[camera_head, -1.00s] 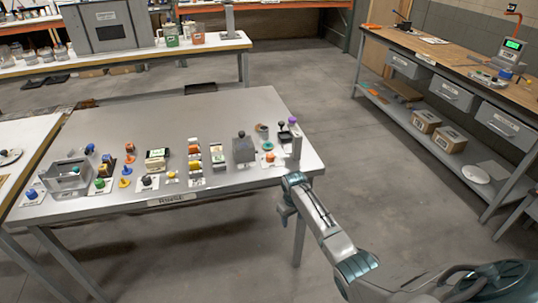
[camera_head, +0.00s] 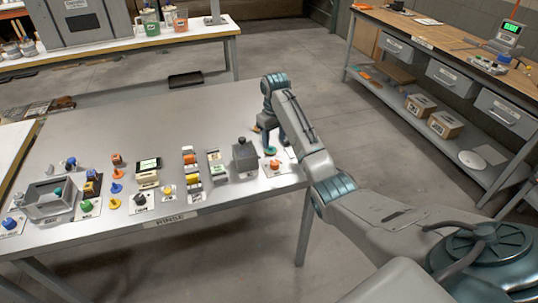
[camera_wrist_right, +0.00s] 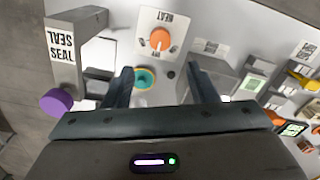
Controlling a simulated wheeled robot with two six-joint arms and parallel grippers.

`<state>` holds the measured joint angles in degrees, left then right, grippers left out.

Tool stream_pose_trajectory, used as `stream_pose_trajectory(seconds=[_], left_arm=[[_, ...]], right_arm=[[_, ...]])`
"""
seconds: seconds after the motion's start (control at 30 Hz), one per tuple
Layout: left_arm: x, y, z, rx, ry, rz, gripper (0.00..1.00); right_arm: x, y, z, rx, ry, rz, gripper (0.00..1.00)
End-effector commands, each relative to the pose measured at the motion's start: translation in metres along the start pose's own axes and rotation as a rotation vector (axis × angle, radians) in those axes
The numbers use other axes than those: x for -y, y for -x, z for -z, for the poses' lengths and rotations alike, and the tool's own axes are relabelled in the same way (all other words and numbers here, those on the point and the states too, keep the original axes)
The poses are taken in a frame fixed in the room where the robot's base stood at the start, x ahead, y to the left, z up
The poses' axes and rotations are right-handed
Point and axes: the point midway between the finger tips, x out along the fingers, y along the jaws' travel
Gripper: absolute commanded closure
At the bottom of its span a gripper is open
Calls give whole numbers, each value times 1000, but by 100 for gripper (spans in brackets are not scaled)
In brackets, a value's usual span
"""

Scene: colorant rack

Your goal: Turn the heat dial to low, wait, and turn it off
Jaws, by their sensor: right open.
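In the right wrist view, the heat dial is an orange round knob (camera_wrist_right: 160,39) with a pale pointer mark, on a white plate (camera_wrist_right: 178,18) lettered HEAT. My right gripper (camera_wrist_right: 160,68) is open, its two dark fingers apart. The dial shows beyond and between the fingertips, apart from them. A teal ring (camera_wrist_right: 145,78) lies between the fingers in that view. My left gripper is out of view.
A grey post lettered SEAL (camera_wrist_right: 64,52) with a purple knob (camera_wrist_right: 56,102) stands beside the gripper. A grey box (camera_head: 245,156) stands left of it on the bench (camera_head: 190,108). Several small fixtures line the bench's front; its back is clear.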

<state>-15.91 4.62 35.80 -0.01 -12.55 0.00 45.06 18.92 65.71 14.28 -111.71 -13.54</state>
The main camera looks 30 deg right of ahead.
Motion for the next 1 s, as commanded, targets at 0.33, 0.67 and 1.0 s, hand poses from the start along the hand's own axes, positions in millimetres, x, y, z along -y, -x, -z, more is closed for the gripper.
stream_pose_trajectory(seconds=[0.33,0.67,1.0], left_arm=[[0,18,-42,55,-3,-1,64],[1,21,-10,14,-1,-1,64],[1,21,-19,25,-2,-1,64]], right_arm=[[1,-59,-1,5,-1,2,48],[1,-101,-1,2,0,0,48],[0,-105,-1,1,0,0,50]])
